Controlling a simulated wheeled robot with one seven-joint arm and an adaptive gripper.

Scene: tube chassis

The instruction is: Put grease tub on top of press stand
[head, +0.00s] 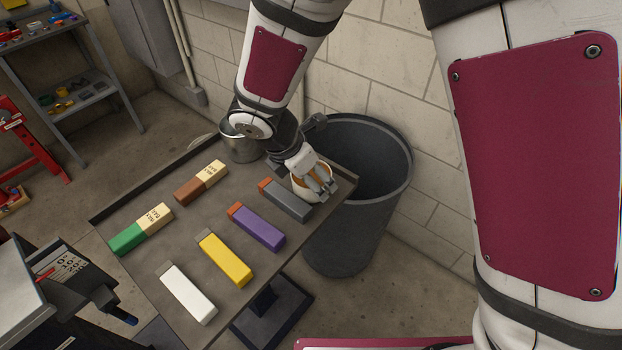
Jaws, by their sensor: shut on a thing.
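A small pale tub with an orange-brown inside, seemingly the grease tub (299,190), is at the right end of the grey work table. My gripper (322,184) comes down on it from above and is shut on it, with fingers over its rim. I cannot tell whether the tub touches the table top. A red metal frame at the left edge, possibly the press stand (38,150), is only partly in view; its top is cut off.
The table (192,220) holds several coloured bars, including a grey bar (285,200) close beside the tub. A large grey bin (345,245) stands behind right. Shelves (75,101) stand back left. Floor between is open.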

